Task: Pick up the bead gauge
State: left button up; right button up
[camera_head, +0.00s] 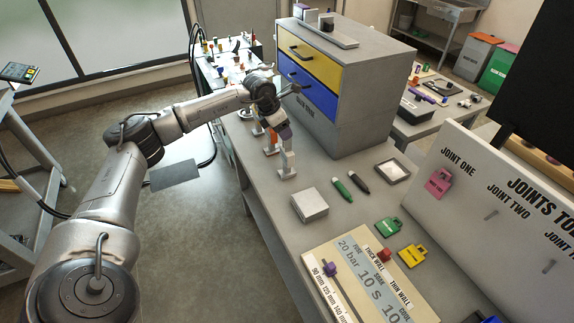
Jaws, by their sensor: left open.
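My left arm reaches in from the left, and its gripper (281,140) points down over the left edge of the grey bench. It is open. Its fingertips are small and partly merge with a row of small pale stands there, one with an orange part (272,137). I cannot tell whether it touches any of them. No piece is plainly recognisable as the bead gauge. A green marker-like tool (342,190) and a dark one (359,181) lie on the bench to the right of the gripper. My right gripper is not in view.
A grey cabinet (350,60) with yellow and blue drawers stands behind the gripper. A grey block (309,206), a square tray (392,171), green (388,226) and yellow (412,256) tags and a printed settings board (335,262) lie nearer. A white lettered board (480,190) stands right.

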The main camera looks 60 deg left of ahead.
pick_arm(q)
send_over(287, 157)
jog(key=w+a, duration=0.2)
jog(key=a, duration=0.1)
jog(key=shift+s+d+f, duration=0.1)
jog(key=shift+f, duration=1.1)
jog(key=shift+s+d+f, duration=0.1)
jog(key=shift+f, duration=1.1)
jog(key=shift+c, duration=0.3)
grip_shut()
